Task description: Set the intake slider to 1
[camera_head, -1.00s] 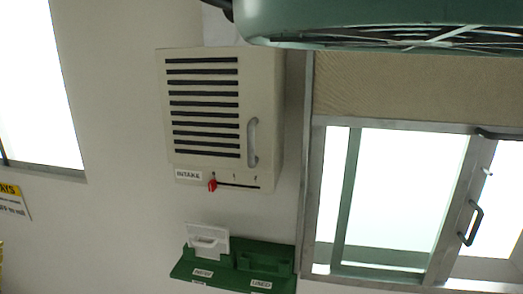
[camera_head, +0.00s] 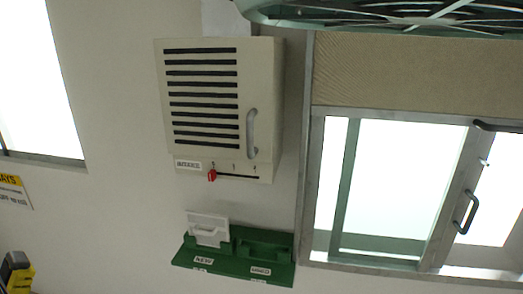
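The intake unit (camera_head: 246,75) is a cream wall box with dark slats and a grey handle (camera_head: 251,133). An INTAKE label (camera_head: 188,164) is at its lower left. Its slider slot (camera_head: 238,177) runs along the bottom under several small marks, the middle one reading 1. The red slider knob (camera_head: 212,175) is at the left end of the slot, under the leftmost mark. Nothing touches it. A black and yellow part (camera_head: 17,273) at the bottom left edge looks like my gripper, cut off by the frame. It is well away from the knob, and its fingers cannot be made out.
Below the unit is a green holder (camera_head: 230,268) with a white block (camera_head: 208,229) in its left place. A glazed window (camera_head: 395,190) with dark handles is at the right. A green, fan-like housing (camera_head: 390,14) crosses the top right.

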